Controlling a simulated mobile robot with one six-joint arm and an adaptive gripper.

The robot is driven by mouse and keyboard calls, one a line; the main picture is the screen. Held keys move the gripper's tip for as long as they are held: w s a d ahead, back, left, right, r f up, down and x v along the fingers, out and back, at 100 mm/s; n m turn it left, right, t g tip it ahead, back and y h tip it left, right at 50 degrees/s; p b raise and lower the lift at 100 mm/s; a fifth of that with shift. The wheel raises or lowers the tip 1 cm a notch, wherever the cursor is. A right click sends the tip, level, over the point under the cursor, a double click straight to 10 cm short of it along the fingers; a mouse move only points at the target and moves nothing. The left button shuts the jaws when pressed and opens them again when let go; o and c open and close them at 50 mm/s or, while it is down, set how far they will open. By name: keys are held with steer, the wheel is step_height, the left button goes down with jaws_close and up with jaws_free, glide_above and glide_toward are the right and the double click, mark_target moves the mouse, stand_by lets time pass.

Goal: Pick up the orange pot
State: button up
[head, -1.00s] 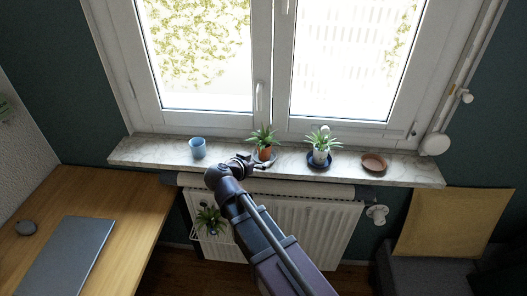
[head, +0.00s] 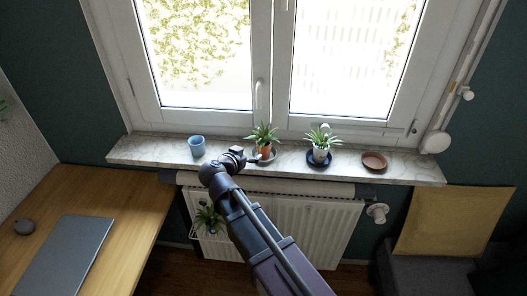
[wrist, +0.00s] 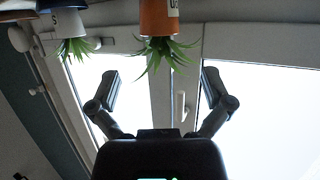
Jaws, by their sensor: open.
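The orange pot (head: 265,151) with a spiky green plant stands upright on the windowsill, on a small saucer. My gripper (head: 256,157) is just left of it in the head view, its fingers small and hard to make out. In the wrist view, which is upside down, the orange pot (wrist: 160,17) is at the top middle with its leaves hanging downward in the picture. My open gripper (wrist: 161,88) has one finger on each side, both below the pot in the picture. Nothing is between the fingers; the pot is not held.
A white pot (head: 320,155) with a plant stands on a dark blue saucer to the right. A blue cup (head: 197,146) stands left, an empty terracotta saucer (head: 374,161) far right. The window (head: 270,70) is behind; a radiator (head: 300,225) is below the sill (head: 140,151).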

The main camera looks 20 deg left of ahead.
mark_target(264, 144)
steer(key=b+x, duration=0.1)
steer(key=x, duration=0.4)
steer(key=shift+w+f+b, duration=0.15)
steer(key=shift+w+b, duration=0.15)
steer(key=shift+w, duration=0.05)
steer(key=shift+w, duration=0.1)
steer(key=shift+b+x, duration=0.75)
steer(key=shift+x, duration=1.75)
steer(key=shift+d, duration=0.1)
steer(key=c, duration=1.2)
